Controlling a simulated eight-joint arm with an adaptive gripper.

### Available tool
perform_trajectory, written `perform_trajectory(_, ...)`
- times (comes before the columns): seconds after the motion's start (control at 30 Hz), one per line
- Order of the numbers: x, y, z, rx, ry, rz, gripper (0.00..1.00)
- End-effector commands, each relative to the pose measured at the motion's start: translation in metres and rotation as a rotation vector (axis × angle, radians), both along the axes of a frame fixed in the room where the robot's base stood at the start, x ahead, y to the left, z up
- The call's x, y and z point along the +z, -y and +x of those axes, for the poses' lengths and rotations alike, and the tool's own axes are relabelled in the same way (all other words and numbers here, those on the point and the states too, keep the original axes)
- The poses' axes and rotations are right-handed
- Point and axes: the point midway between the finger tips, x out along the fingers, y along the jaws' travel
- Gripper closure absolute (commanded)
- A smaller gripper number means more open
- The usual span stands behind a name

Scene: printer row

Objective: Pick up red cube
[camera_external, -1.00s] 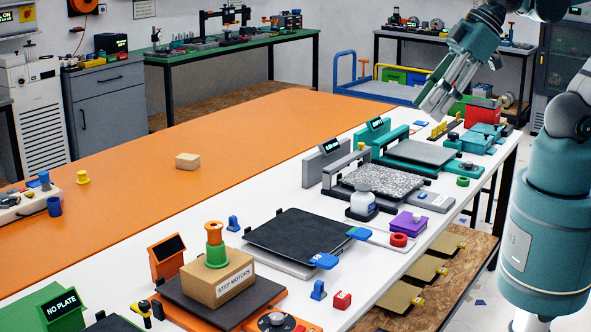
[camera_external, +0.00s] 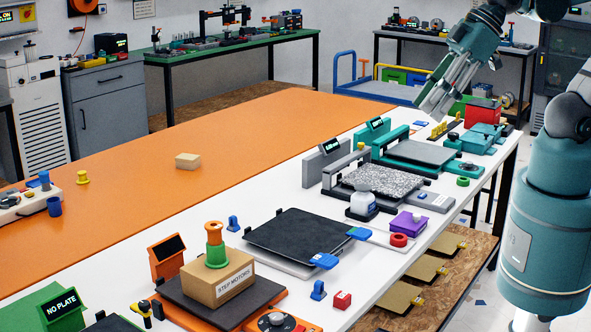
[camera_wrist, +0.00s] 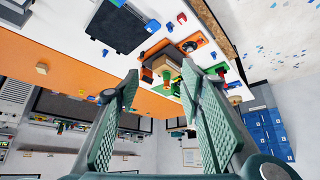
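A small red cube (camera_external: 342,300) with a pale mark lies on the white table near its front edge, right of a blue clip. It also shows near the top of the wrist view (camera_wrist: 181,18). My gripper (camera_external: 431,107) is high above the far right end of the table, well away from the cube. In the wrist view my gripper (camera_wrist: 160,72) has its two green-padded fingers spread wide with nothing held between them.
A black plate (camera_external: 300,238) with blue tabs and a brown cardboard box (camera_external: 218,284) topped by spools stand near the cube. A purple box (camera_external: 408,223) and red ring (camera_external: 399,240) lie farther along. The orange strip (camera_external: 230,130) is mostly clear.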

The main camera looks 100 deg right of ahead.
Motion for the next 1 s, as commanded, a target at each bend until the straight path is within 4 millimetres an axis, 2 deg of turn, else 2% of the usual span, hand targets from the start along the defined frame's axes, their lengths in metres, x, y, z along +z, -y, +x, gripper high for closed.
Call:
perform_trajectory(0.53,-0.003,-0.001,0.005,0.013,-0.011,-0.007,0.63)
perform_trajectory(1.0,-0.030,-0.011,0.041,0.115,-0.103,-0.059,0.63)
